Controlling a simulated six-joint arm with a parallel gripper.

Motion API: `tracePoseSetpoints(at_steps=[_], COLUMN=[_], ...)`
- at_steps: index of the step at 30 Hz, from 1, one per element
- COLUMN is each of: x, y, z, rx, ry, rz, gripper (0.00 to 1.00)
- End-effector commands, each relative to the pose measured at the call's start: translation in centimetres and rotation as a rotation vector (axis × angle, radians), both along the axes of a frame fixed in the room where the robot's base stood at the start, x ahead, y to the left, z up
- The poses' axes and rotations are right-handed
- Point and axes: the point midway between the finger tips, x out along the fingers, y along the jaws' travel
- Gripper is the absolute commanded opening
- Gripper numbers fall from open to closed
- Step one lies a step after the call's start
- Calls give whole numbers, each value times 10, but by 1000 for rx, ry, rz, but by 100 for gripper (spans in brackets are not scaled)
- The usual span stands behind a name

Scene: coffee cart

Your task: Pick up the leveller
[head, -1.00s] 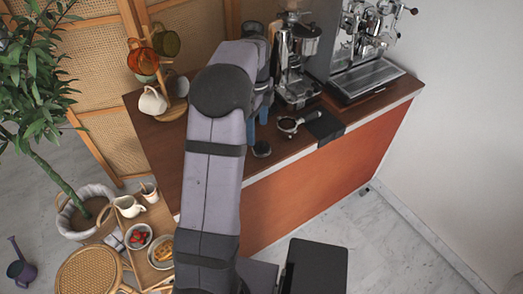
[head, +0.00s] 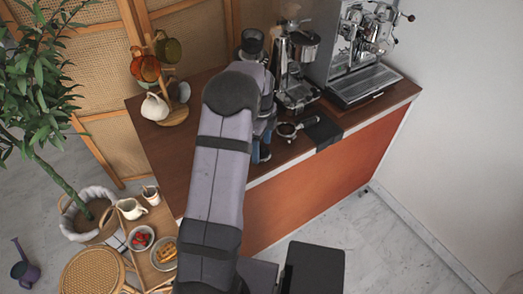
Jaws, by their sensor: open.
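The leveller (head: 264,156) is a small dark round piece on the wooden counter top, near its front edge and left of the portafilter. It is now mostly hidden by my gripper. My gripper (head: 261,151) points down with its blue fingers low at the leveller's spot. The fingers are open and appear to stand around or right beside the leveller; contact cannot be told. My own arm covers much of the counter's left part.
The portafilter (head: 286,130) and black mat (head: 323,131) lie just right of my gripper. The grinder (head: 297,75) and espresso machine (head: 360,55) stand behind. A mug tree (head: 174,112) with cups stands at the left. The right front counter end is clear.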

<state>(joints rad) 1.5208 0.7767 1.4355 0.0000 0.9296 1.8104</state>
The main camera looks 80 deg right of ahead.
Motion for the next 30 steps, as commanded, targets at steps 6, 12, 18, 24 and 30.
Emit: tracePoseSetpoints(at_steps=[6,12,18,24,30], x=[0,0,0,0,0], y=[0,0,0,0,-1], z=[-10,-10,-10,-9,0], rx=[-1,0,0,-2,-4], ry=[0,0,0,-1,0], rz=[0,0,0,0,0], gripper=[67,57,18,18,18])
